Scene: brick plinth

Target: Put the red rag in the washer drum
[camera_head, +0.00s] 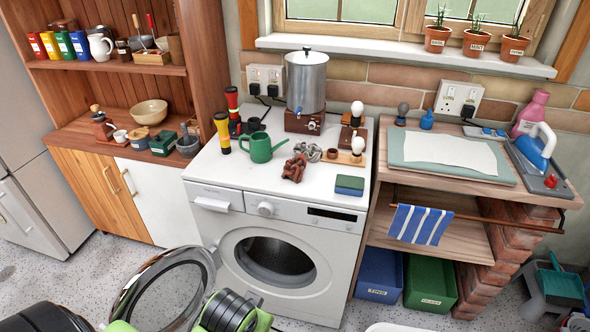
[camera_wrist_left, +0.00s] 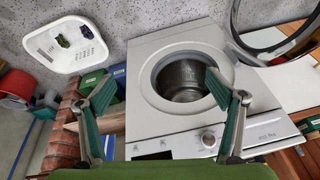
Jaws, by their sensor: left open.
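The white washer (camera_head: 275,215) has its round door (camera_head: 165,290) swung open to the left. Its drum (camera_head: 275,260) looks dark and empty; the drum also shows in the left wrist view (camera_wrist_left: 183,78). A small dark red crumpled item (camera_head: 294,168) lies on the washer top; I cannot tell whether it is the red rag. No other clear red rag shows. My left gripper (camera_wrist_left: 160,88) has its fingers spread wide with nothing between them, facing the washer front. In the head view only my left wrist shows, low before the washer, fingertips hidden. My right gripper is out of view.
A white basket (camera_wrist_left: 48,50) with dark cloth-like items stands on the floor beside the washer. A green watering can (camera_head: 262,147), a metal urn and a sponge stand on the washer top. Blue and green bins (camera_head: 430,283) sit under the right-hand bench. The open door projects into the floor space.

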